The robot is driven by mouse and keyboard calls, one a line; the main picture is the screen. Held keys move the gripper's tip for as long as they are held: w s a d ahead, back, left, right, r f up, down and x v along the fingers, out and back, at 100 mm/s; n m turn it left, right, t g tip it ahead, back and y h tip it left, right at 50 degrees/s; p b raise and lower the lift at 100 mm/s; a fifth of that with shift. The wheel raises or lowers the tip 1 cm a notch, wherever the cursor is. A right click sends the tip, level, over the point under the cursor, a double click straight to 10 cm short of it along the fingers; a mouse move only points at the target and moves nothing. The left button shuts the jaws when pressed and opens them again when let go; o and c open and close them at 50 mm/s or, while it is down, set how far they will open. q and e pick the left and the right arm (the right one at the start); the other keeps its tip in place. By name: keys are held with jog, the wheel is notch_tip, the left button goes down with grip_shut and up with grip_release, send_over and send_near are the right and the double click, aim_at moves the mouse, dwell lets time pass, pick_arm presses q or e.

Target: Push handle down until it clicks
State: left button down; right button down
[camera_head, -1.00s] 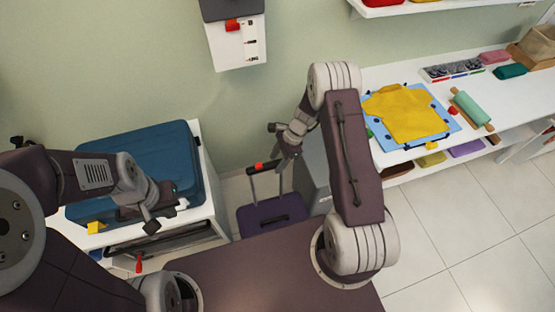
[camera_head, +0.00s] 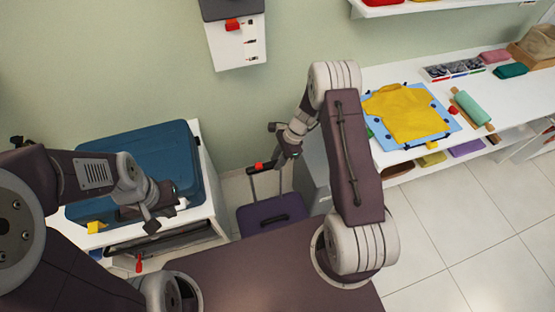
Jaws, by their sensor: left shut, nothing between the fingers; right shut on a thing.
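My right gripper (camera_head: 279,161) is shut on the right end of the crossbar, above the suitcase. Its fingertips are small and partly hidden by its wrist. My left gripper (camera_head: 157,214) is shut and empty, over the front edge of the blue suitcase, away from the handle.
The blue suitcase (camera_head: 150,150) lies on the white cabinet (camera_head: 205,165) at left. A white shelf unit (camera_head: 385,158) holds a yellow shirt (camera_head: 402,112) and a rolling pin (camera_head: 472,108). A wall box (camera_head: 236,42) hangs above. The tiled floor (camera_head: 450,220) at right is clear.

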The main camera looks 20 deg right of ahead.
jog(key=shift+f, duration=0.1)
dwell(0.7)
notch_tip(320, 180, down, 29)
jog(key=b, duration=2.2)
jog(key=shift+b, duration=0.3)
jog(key=shift+f, duration=0.2)
jog(key=shift+s, duration=0.2)
jog(key=shift+f, duration=0.1)
jog(key=c, duration=1.2)
grip_release()
jog(key=shift+c, duration=0.2)
jog(key=shift+o, duration=0.6)
jog(key=shift+w, duration=0.15)
jog(key=p+v, duration=0.1)
jog(key=v, duration=0.8)
